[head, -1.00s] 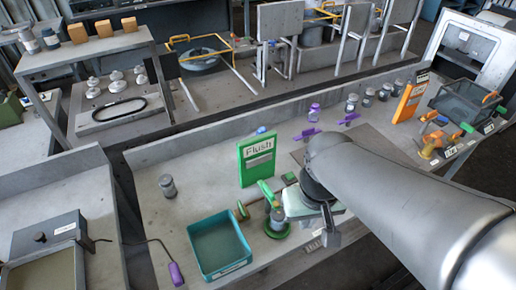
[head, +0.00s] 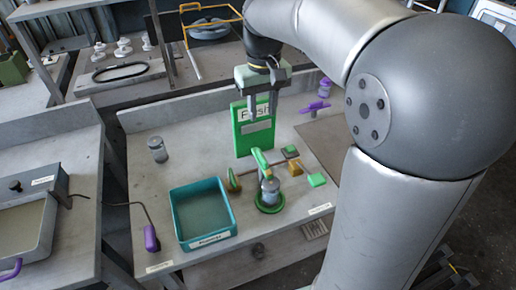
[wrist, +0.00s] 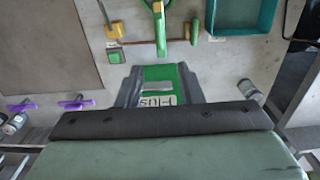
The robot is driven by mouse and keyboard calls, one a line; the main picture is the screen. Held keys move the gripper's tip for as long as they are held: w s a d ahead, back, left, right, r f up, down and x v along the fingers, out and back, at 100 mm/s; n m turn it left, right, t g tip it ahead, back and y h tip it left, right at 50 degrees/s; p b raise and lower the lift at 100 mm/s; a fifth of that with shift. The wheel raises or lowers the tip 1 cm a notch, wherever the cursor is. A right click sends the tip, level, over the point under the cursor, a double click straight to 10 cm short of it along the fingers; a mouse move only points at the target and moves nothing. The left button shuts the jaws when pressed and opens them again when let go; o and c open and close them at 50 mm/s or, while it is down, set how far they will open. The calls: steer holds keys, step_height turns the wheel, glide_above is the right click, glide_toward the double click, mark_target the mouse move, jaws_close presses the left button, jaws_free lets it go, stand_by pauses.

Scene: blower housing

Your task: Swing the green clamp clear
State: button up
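The green clamp (head: 260,161) has an upright lever arm over a grey jar (head: 270,190), which stands on a round green base (head: 270,205) right of the teal bin. The clamp also shows in the wrist view (wrist: 159,28), at the top centre. My gripper (head: 262,114) points down in front of the green "Flush" board (head: 253,135), behind and above the clamp. Its two fingers are apart. In the wrist view the board (wrist: 162,85) shows between the fingers. My gripper does not touch the clamp.
A teal bin (head: 203,215) stands left of the clamp. A thin rod with a yellow block (head: 295,167) lies to its right, near green pieces (head: 316,180). A grey jar (head: 157,150) stands at left. Purple clamps (head: 315,107) are at the back right.

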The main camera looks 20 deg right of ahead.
mark_target(262, 155)
step_height(262, 155, down, 15)
steer(key=shift+f, duration=0.2)
stand_by(0.3)
jaws_close()
